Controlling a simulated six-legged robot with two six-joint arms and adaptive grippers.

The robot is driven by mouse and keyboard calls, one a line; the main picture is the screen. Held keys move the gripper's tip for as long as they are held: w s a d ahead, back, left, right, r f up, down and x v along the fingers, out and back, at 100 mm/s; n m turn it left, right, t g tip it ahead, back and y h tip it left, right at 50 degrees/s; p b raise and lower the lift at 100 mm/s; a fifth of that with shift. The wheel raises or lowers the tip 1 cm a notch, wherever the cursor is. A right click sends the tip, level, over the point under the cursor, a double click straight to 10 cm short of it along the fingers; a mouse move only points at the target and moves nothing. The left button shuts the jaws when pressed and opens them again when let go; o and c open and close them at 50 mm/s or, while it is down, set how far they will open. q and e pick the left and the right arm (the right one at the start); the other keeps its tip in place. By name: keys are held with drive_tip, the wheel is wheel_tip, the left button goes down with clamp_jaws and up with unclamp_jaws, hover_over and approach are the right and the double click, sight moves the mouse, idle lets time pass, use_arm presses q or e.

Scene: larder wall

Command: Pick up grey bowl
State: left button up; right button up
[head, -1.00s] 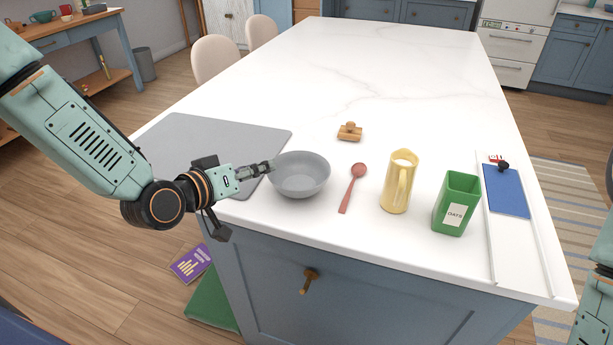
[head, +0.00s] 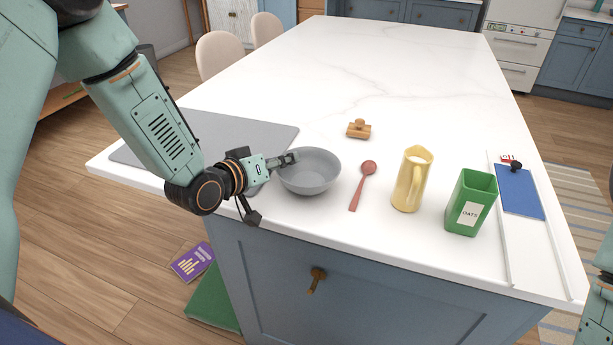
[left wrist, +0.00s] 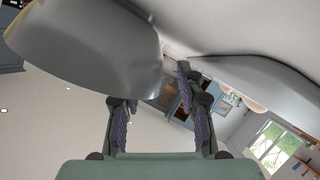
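The grey bowl (head: 312,178) stands upright on the white counter near its front edge, right of the grey mat. My left gripper (head: 289,159) is at the bowl's left rim, with its fingertips overlapping the rim in the head view. In the left wrist view the bowl (left wrist: 90,50) fills the upper left. There the two fingers (left wrist: 155,90) stand apart, and the bowl hides the tip of the left one. I cannot tell whether they touch the rim. Only part of my right arm shows at the right edge; its gripper is out of view.
A red spoon (head: 363,186) lies just right of the bowl, then a yellow jug (head: 412,182) and a green oats canister (head: 470,205). A wooden object (head: 358,129) lies behind. The grey mat (head: 215,138) is at left. The counter's far part is clear.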

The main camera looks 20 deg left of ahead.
use_arm(q)
drive_tip(key=shift+s+d+r, duration=0.2)
drive_tip(key=shift+d+r, duration=0.05)
drive_tip(key=shift+d, duration=0.05)
drive_tip(key=shift+c, duration=0.4)
drive_tip(key=shift+w+a+f, duration=0.2)
drive_tip(key=shift+a+f, duration=0.05)
drive_tip(key=shift+a, duration=0.05)
drive_tip(key=c, duration=0.6)
drive_tip(key=shift+s+d+r, duration=0.1)
drive_tip(key=shift+d+r, duration=0.1)
drive_tip(key=shift+d, duration=0.05)
clamp_jaws()
drive_tip(key=shift+a, duration=0.15)
